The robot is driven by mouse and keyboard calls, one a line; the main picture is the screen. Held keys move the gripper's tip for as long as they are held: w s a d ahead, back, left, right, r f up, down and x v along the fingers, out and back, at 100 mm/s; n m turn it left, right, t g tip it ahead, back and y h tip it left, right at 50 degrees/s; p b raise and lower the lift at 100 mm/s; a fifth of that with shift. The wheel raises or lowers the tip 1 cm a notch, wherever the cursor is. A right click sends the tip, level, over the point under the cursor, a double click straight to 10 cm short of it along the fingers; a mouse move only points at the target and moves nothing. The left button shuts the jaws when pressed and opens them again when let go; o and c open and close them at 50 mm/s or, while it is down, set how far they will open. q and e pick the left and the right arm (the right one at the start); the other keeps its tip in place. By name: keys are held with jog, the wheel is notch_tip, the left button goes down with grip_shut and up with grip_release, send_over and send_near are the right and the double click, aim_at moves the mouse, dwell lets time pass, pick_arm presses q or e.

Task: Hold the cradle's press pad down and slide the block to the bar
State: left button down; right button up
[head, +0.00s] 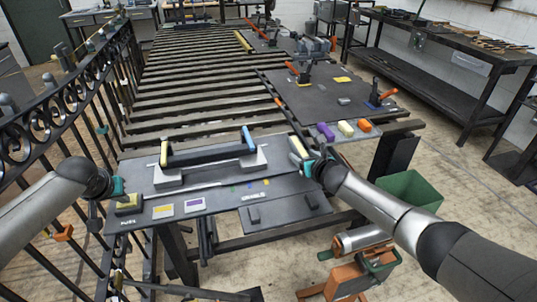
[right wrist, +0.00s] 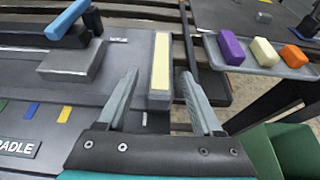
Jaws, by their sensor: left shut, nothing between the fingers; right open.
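A dark bar (head: 210,153) with a yellow end and a blue end lies across grey supports (head: 168,178) on the near dark worktop. A yellow pad (head: 128,207), which looks like the press pad, is at the worktop's left end. My left gripper (head: 121,194) is shut and empty right at this pad; contact is not clear. A grey block with a cream top (head: 298,147) stands to the right of the bar. My right gripper (right wrist: 160,90) is open, its fingers on either side of this block (right wrist: 160,65) in the right wrist view. The CRADLE label (right wrist: 15,147) shows there too.
Purple (head: 325,132), cream (head: 346,128) and orange (head: 365,125) blocks sit on a grey ledge behind my right gripper. A green bin (head: 410,190) stands below on the right. A black iron gate (head: 60,110) runs along the left.

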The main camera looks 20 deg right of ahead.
grip_shut()
dwell(0.7)
dwell(0.8)
